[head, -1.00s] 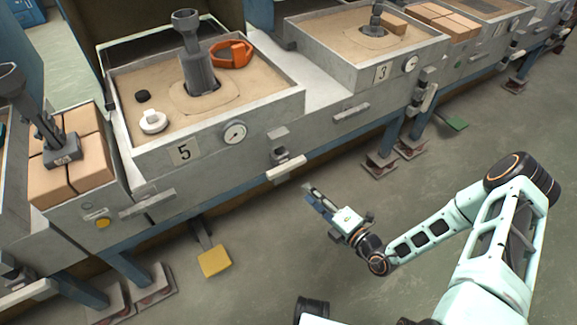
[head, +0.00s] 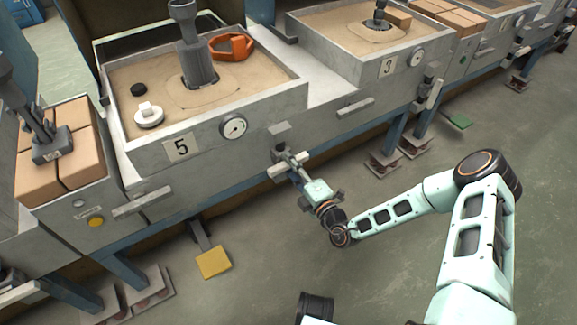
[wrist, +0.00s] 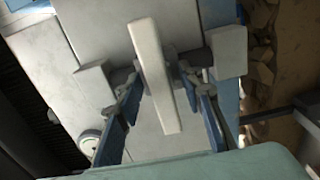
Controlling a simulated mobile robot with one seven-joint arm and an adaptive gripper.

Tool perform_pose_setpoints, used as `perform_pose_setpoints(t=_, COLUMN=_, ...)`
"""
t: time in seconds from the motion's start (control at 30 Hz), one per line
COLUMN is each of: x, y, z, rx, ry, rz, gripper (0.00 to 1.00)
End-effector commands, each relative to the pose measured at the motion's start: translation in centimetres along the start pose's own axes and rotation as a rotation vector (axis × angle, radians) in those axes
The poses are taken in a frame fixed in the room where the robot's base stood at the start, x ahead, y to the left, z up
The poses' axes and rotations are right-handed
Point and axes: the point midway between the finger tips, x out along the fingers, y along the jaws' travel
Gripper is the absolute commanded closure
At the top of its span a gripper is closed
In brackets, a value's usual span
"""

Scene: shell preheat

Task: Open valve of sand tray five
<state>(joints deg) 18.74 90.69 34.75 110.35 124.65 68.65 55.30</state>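Sand tray five (head: 145,155) is a grey metal box of sand with a "5" plate (head: 182,147) on its front. Its valve (head: 280,133) sits on the front wall, right of the gauge, with a pale bar handle (head: 274,171). My gripper (head: 294,170) is at this handle. In the wrist view the pale handle (wrist: 155,75) lies between the two blue fingers of my gripper (wrist: 161,88). The fingers are apart, with gaps visible on both sides of the handle. Exact contact at the fingertips cannot be told.
A round gauge (head: 233,127) is on tray five's front. A yellow pedal (head: 213,262) is near the floor below. Tray three (head: 345,62) stands to the right with its own valve (head: 427,88). The floor around my arm is clear.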

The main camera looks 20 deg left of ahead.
Motion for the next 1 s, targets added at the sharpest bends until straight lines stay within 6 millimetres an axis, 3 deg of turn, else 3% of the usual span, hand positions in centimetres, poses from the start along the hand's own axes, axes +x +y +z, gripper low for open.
perform_pose_setpoints(t=0.33, x=0.52, y=0.03, z=0.02, rx=0.001, ry=-0.001, rz=-0.001, gripper=0.65)
perform_pose_setpoints(t=0.67, x=0.49, y=0.02, z=0.01, rx=0.001, ry=0.0, rz=0.0, gripper=1.0)
perform_pose_setpoints(t=1.0, x=0.41, y=0.02, z=0.06, rx=-0.001, ry=0.0, rz=0.0, gripper=1.0)
